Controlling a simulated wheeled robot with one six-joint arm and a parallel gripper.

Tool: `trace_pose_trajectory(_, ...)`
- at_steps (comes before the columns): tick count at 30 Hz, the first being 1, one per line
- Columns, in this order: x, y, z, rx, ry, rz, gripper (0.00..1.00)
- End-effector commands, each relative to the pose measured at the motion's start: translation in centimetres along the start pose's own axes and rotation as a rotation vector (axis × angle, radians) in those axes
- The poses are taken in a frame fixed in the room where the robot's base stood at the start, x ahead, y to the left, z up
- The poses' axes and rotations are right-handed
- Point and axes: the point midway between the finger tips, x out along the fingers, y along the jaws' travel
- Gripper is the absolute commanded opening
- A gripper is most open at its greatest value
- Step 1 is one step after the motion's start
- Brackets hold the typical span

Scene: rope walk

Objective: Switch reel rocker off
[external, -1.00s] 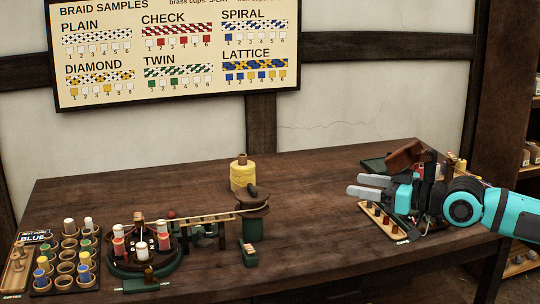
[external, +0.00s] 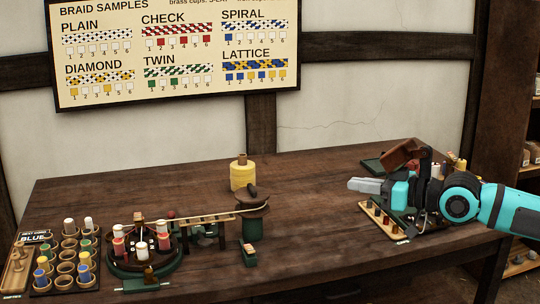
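A small rocker switch (external: 249,249), pale and reddish on top, sits on a dark green block at the front of the reel stand. The reel (external: 252,204) is a brown disc on a green post, with a cord running left from it. Which way the rocker is tipped is too small to tell. My gripper (external: 358,184) is well to the right of the rocker, above the table, pointing left.
A yellow thread spool (external: 243,176) stands behind the reel. The braiding ring (external: 145,250) with bobbins is at left, beside a rack of cups (external: 70,262). A wooden tray of pegs (external: 378,218) lies below my gripper. The table between tray and reel is clear.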

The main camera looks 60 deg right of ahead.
Motion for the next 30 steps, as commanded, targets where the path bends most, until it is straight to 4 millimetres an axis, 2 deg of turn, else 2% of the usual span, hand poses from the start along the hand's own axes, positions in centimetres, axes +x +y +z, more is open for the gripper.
trace_pose_trajectory(14, 8.0, 0.9, -0.2, 0.45, -0.316, 0.105, 0.0)
trace_pose_trajectory(30, 16.6, 2.3, 1.0, 0.978, -0.643, 0.404, 0.0)
